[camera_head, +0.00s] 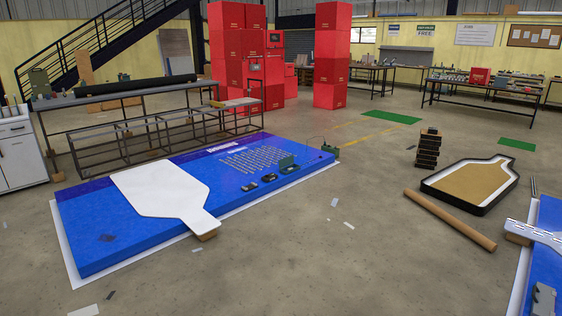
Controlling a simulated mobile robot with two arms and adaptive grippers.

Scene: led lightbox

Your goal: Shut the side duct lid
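I cannot single out a side duct or its lid for sure in the head view. A large blue panel (110,242) lies on the floor at centre left. A flat white bottle-shaped piece (160,190) lies across it, its narrow end over the near edge. A small dark green case (288,163) sits on the panel's right part and seems to have a raised flap, too small to tell. Neither of my grippers is in view.
A black-rimmed bottle-shaped tray (458,203), a brown tube (449,219) and a dark stack (427,150) stand or lie at right. Another blue panel (546,267) is cut off at the right edge. Small scraps dot the floor; the middle foreground is mostly clear.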

